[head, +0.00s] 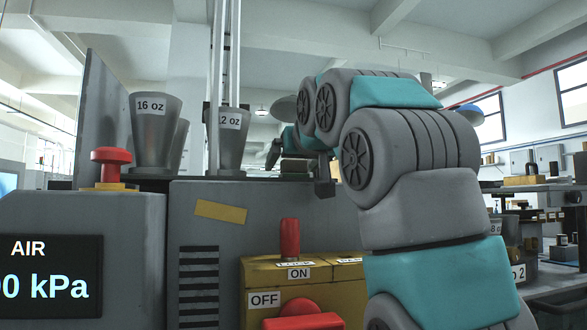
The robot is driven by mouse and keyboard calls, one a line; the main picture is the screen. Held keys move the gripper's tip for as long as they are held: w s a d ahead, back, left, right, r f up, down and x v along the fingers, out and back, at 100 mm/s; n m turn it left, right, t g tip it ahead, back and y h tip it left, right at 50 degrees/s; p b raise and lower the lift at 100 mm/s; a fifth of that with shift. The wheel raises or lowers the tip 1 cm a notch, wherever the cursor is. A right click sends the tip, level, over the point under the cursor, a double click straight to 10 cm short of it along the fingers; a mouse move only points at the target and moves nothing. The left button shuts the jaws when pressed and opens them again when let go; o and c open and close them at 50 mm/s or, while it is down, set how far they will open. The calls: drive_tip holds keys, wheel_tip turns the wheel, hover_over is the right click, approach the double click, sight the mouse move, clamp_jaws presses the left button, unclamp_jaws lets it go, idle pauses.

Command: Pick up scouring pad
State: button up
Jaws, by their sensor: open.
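A small dark, brownish block (295,166), which looks like the scouring pad, lies on the top of the grey machine, in the middle of the head view. My gripper (298,172) is over it, with one dark finger to its left and one to its right. The jaws are open, and I see no grip on the block. The arm partly hides the area behind it, and I cannot tell whether the fingers touch the block.
Grey cups marked 16 oz (152,133) and 12 oz (231,140) stand on the machine (205,285) to the left. A red button (110,168) and a yellow switch box (262,272) with a red lever are at the front. A cluttered workbench (545,272) is at right.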

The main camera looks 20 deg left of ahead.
drive_tip(key=x, duration=0.2)
drive_tip(key=shift+w+a+f+p, duration=0.1)
drive_tip(key=shift+w+a+p, duration=0.1)
drive_tip(key=shift+w+p, duration=0.1)
drive_tip(key=shift+s, duration=0.1)
drive_tip(key=c, duration=1.4)
drive_tip(key=shift+c, duration=0.2)
drive_tip(key=shift+s+r+p, duration=0.1)
drive_tip(key=shift+r+p, duration=0.5)
drive_tip(key=shift+r, duration=0.65)
drive_tip(key=shift+r, duration=0.1)
